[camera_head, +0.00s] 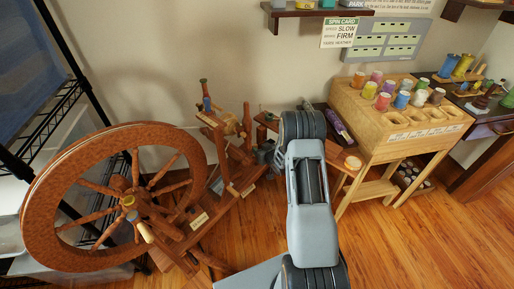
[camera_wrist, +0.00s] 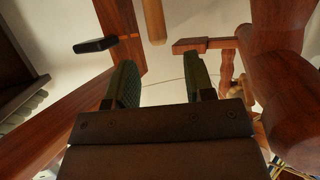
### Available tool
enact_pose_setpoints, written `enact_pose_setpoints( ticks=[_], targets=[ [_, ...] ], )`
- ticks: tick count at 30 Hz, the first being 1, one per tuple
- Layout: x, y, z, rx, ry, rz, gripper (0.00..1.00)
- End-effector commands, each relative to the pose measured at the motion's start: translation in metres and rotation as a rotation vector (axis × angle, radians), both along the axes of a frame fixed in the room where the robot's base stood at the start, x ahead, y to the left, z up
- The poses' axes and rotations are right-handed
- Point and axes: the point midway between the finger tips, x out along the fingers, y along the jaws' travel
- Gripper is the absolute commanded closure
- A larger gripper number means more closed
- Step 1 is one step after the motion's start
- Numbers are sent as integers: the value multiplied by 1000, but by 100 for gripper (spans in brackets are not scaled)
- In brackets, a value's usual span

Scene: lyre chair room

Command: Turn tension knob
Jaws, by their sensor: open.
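A reddish-brown wooden spinning wheel (camera_head: 62,180) stands at the left in the head view, its upright parts and bobbin area beside my arm. My gripper shows in the wrist view (camera_wrist: 160,68) with its two green fingers apart and nothing between them. Ahead of the fingers are a round wooden peg (camera_wrist: 153,20) at the top, a black piece (camera_wrist: 95,45) beside a slanted wooden bar, and a wooden arm (camera_wrist: 205,44) at the right. I cannot tell for certain which part is the tension knob. In the head view my arm largely hides the gripper.
A wooden stand (camera_head: 400,125) with several coloured thread spools stands at the right. A black wire shelf (camera_head: 72,75) is at the far left behind the wheel. Turned wooden parts (camera_wrist: 290,85) crowd the wrist view's right side. Open wooden floor (camera_head: 400,245) lies at the front right.

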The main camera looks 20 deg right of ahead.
Motion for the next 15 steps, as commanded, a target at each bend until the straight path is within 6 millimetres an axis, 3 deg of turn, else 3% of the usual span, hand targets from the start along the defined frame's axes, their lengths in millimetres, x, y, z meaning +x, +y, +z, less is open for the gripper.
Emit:
enact_pose_setpoints(
  ticks=[6, 15],
  targets=[
    [31, 2, -15, 0, 0, -2, 52],
    [49, 2, -21, 0, 1, -5, 52]
  ],
)
